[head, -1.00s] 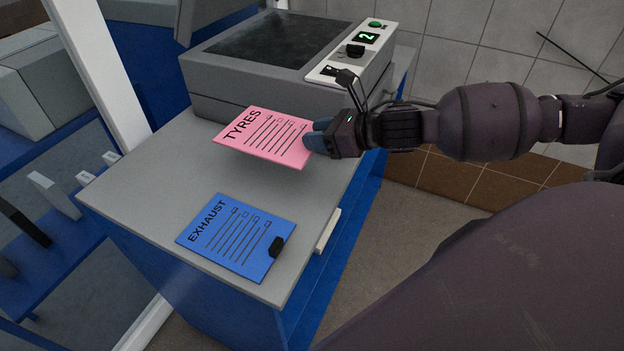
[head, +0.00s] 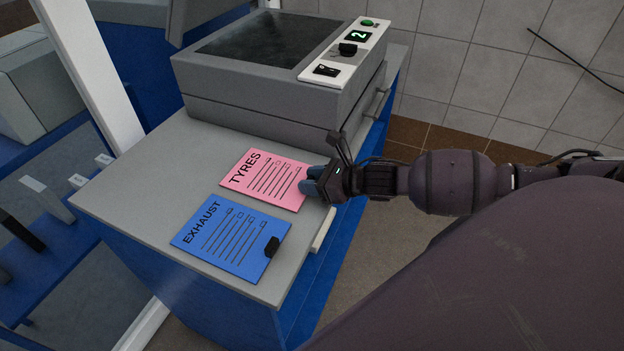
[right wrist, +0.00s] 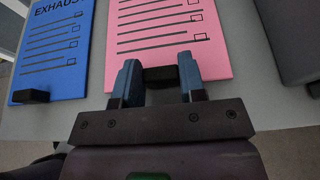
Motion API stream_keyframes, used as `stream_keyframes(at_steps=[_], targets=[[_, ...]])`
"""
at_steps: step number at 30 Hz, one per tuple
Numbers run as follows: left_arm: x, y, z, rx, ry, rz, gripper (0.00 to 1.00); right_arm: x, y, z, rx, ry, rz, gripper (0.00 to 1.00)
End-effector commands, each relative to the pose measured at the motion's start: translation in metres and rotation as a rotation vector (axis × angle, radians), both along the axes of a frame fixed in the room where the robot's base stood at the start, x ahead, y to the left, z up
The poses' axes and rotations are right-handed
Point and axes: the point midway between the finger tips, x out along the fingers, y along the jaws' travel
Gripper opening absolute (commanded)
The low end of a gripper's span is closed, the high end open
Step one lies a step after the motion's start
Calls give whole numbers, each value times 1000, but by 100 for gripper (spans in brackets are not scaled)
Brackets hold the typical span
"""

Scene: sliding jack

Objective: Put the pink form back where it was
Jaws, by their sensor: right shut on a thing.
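The pink form (head: 265,180), headed TYRES, is flat on or just above the grey cabinet top (head: 135,175), just behind the blue EXHAUST form. My right gripper (head: 313,184) is shut on the black tab at the pink form's right edge. In the right wrist view, the gripper (right wrist: 160,78) has its blue fingers on either side of that black tab (right wrist: 160,77), and the pink form (right wrist: 165,30) extends away from it. The frames do not clearly show whether the form touches the surface. My left gripper is not in view.
The blue EXHAUST form (head: 230,238) with a black tab lies at the front of the cabinet top. A grey machine (head: 250,95) with a control panel (head: 347,55) stands behind. Bare surface lies left of the pink form. A pale handle (head: 323,231) is on the cabinet's right side.

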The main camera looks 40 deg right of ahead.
Motion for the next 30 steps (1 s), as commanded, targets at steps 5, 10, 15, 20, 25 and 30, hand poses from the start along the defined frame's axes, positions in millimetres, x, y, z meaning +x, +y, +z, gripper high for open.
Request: stream_keyframes(at_steps=[5,10,15,20,25,30], targets=[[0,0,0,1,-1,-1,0,0,0,0,0,0,0,11],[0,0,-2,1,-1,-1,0,0,0,-3,0,0,0,11],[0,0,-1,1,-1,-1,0,0,0,-2,0,0,0,63],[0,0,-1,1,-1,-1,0,0,0,-2,0,0,0,63],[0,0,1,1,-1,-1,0,0,0,1,0,0,0,63],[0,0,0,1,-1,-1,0,-13,-8,5,-2,2,-1,63]])
